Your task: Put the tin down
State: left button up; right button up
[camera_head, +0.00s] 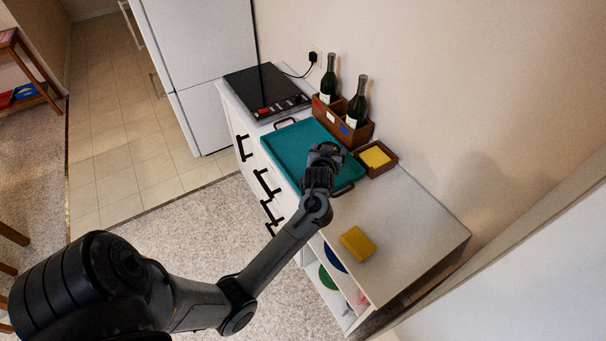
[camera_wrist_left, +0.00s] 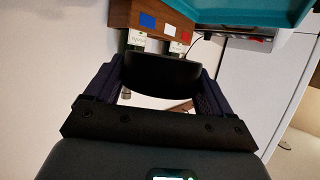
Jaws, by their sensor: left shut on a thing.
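My left gripper (camera_head: 325,155) is over the teal tray (camera_head: 287,150), near its right part. In the left wrist view its two fingers (camera_wrist_left: 162,78) are shut on a dark, rounded thing, which I take to be the tin (camera_wrist_left: 162,70). In the head view the tin is hard to tell from the dark gripper. I cannot tell whether it touches the tray. The tray also shows at the top of the left wrist view (camera_wrist_left: 235,14). My right gripper is not in view.
A wooden caddy (camera_head: 357,132) with two green bottles stands behind the tray. A small wooden box (camera_head: 390,158) with a yellow thing is right of it. A black hob (camera_head: 265,88) is at the far end. A yellow block (camera_head: 357,244) lies on the otherwise clear near counter (camera_head: 420,225).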

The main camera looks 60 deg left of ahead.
pick_arm(q)
jog(key=shift+s+a+f+b, duration=0.25)
jog(key=shift+s+a+f, duration=0.55)
jog(key=shift+s+f, duration=0.75)
jog(key=shift+s+a+f+b, duration=0.3)
jog(key=shift+s+a+f, duration=0.55)
jog(key=shift+s+f, duration=0.65)
jog(key=shift+s+a+f+b, duration=0.25)
jog(key=shift+s+a+f, duration=0.75)
jog(key=shift+f, duration=0.85)
jog(key=shift+s+d, duration=0.1)
jog(key=shift+d, duration=0.1)
jog(key=shift+f, duration=0.6)
jog(key=o, duration=0.9)
